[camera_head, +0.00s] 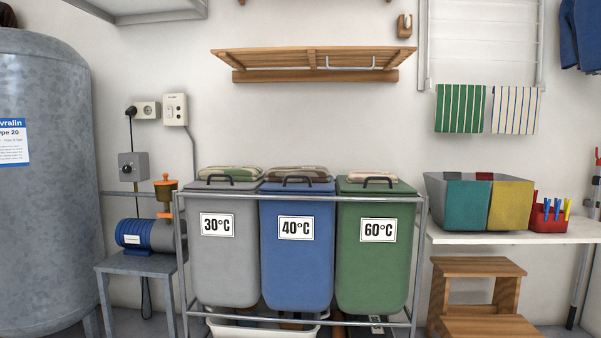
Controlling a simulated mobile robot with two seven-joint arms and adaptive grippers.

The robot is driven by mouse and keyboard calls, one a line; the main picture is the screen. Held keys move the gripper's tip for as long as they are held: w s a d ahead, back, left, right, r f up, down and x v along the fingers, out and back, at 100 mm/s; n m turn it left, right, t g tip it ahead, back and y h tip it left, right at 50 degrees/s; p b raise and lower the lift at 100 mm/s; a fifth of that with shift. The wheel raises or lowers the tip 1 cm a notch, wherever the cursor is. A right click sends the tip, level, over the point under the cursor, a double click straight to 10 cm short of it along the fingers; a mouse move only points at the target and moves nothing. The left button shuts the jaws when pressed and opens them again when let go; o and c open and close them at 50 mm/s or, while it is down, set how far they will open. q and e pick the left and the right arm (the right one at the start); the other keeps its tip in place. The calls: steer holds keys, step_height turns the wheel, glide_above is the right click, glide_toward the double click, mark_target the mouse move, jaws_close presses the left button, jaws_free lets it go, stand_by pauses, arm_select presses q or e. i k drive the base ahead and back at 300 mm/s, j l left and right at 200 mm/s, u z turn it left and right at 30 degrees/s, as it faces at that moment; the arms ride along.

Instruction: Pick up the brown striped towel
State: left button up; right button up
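Folded cloths lie on top of the three lidded bins. The one on the blue bin (297,245), a dark brown cloth with paler bands (302,172), looks most like the brown striped towel, but its lower front is partly hidden by the lid handle and I cannot be sure. A green and tan cloth (230,173) lies on the grey bin (229,260). A pale pinkish cloth (372,175) lies on the green bin (378,265). Neither of my grippers is in view.
A metal frame (423,230) surrounds the bins. A slatted wooden shelf (315,58) is on the wall above. Striped green (460,108) and white (515,110) towels hang at right, above a crate (455,205) on a white shelf (520,237). A wooden step stool (478,268) stands below. A grey tank (45,220) fills the left.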

mark_target(317, 174)
steer(key=i+l, duration=0.7)
steer(key=l, duration=0.2)
steer(key=i+l+u, duration=0.1)
steer(key=i+l, duration=0.25)
steer(key=l, duration=0.1)
